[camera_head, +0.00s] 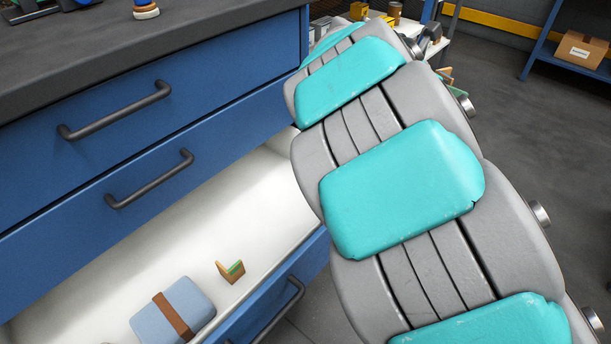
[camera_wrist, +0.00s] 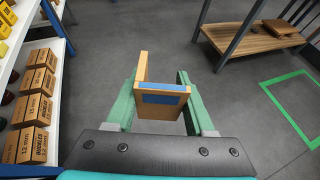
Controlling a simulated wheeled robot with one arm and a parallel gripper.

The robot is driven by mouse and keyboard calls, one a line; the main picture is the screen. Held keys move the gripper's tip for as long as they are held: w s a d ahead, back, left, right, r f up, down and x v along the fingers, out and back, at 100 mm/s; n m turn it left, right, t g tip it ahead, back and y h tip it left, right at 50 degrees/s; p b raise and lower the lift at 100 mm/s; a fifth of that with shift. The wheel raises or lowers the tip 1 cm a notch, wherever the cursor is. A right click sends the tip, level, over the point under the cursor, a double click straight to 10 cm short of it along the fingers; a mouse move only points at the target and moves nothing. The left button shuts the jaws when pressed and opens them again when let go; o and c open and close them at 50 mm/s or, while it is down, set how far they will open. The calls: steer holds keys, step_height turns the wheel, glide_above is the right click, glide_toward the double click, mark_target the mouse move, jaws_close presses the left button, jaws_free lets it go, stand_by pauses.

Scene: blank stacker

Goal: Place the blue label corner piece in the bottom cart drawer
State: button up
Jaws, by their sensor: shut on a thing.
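In the wrist view, my gripper (camera_wrist: 163,103) has green fingers and is shut on the blue label corner piece (camera_wrist: 162,112). The piece is an orange-tan, wood-coloured angle with a blue strip, held above the grey floor. In the head view, the blue cart (camera_head: 120,130) is at the left. Its low open drawer (camera_head: 215,220) has a white inside and lies below two shut drawer fronts.
The open drawer holds a light blue box (camera_head: 173,312) with a brown band and a corner piece with a green label (camera_head: 231,271). Shelves with small cartons (camera_wrist: 34,115) stand left in the wrist view. A wooden bench (camera_wrist: 250,38) is at upper right.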

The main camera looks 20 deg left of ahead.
steer(key=s+a+f, duration=0.1)
steer(key=a+f, duration=0.3)
steer(key=a, duration=0.1)
steer(key=s+a+f+n+t+y+b, duration=0.1)
steer(key=a+f, duration=0.4)
steer(key=s+a+f+n+y+b, duration=0.1)
steer(key=a+f, duration=0.3)
steer(key=a, duration=0.2)
steer(key=shift+s+f+t, duration=0.25)
steer(key=shift+f+t, duration=0.05)
steer(key=shift+f, duration=0.1)
steer(key=n+t+y+b, duration=0.2)
glide_above(307, 206)
step_height(307, 206, down, 10)
steer(key=shift+w+f+b, duration=0.2)
steer(key=shift+f+b, duration=0.8)
steer(key=shift+f, duration=3.9)
steer(key=shift+f, duration=0.15)
steer(key=o, duration=1.3)
steer(key=shift+g, duration=0.3)
steer(key=shift+s+r, duration=0.15)
steer(key=shift+r, duration=0.05)
steer(key=p+v, duration=0.1)
steer(key=v, duration=1)
steer(key=shift+s+a+r, duration=0.1)
steer(key=shift+s, duration=0.2)
